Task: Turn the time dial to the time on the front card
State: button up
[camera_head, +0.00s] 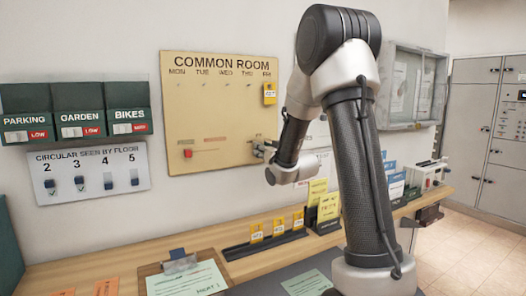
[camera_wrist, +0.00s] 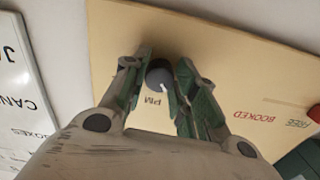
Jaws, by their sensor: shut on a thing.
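The time dial (camera_wrist: 159,74) is a dark grey round knob with a white pointer mark, on the cream Common Room board (camera_head: 215,115). The letters PM show upside down beside it in the wrist view. My gripper (camera_wrist: 163,72) is shut on the dial, one finger on each side; in the head view my gripper (camera_head: 262,151) is at the board's lower right and covers the dial. Yellow cards stand in a dark rack (camera_head: 270,245) on the shelf, the front card (camera_head: 257,233) at its left end; their print is too small to read.
A red slider (camera_head: 187,153) is at the board's lower left. Left are green boxes (camera_head: 82,115) and a switch panel (camera_head: 90,174). A clipboard (camera_head: 185,275) and yellow notices (camera_head: 328,205) are on the shelf below my arm.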

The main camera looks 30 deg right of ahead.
jog(key=shift+r+m, duration=0.1)
jog(key=shift+m, duration=8.3)
jog(key=o, duration=1)
jog(key=shift+o, duration=0.2)
